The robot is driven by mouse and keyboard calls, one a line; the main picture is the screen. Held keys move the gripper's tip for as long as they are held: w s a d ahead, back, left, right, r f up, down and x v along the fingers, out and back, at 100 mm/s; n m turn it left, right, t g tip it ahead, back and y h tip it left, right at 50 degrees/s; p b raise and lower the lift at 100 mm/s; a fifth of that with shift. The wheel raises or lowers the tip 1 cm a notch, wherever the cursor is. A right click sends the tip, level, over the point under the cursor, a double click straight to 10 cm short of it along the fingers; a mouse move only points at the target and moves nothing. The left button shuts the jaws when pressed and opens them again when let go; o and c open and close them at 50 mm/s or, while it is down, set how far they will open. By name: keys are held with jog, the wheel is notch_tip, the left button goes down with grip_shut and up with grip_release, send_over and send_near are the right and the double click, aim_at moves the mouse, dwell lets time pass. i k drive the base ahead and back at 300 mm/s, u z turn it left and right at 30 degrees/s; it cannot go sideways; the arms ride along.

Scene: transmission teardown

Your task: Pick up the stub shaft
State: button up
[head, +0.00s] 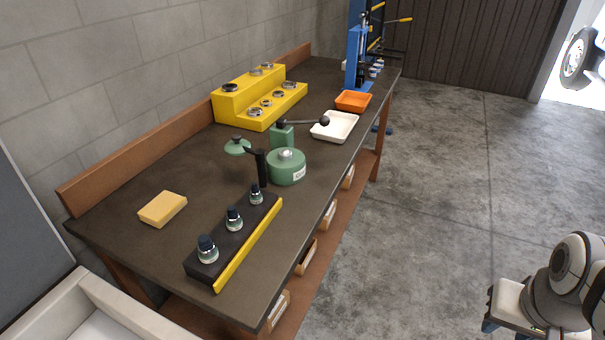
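I cannot tell for sure which part is the stub shaft. Three short upright metal parts with dark tops stand in a row on a dark block with a yellow front edge (248,245): a near one (207,250), a middle one (234,218) and a far one (256,195). Behind them is a round green housing (286,171) with a silver boss on top. A black upright post (262,170) stands at its left side. Part of my arm shows at the lower right, well away from the bench. My gripper is not in view.
The dark workbench (135,240) also holds a yellow sponge-like block (162,209), a yellow stepped stand with round parts (246,109), a white tray (335,134), an orange tray (353,97) and a blue press (357,50). Open concrete floor (430,190) lies right of the bench.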

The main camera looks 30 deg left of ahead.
aim_at(233, 222)
jog(key=z, duration=0.1)
jog(key=k, duration=0.3)
jog(key=u, duration=0.95)
jog(key=i, duration=0.5)
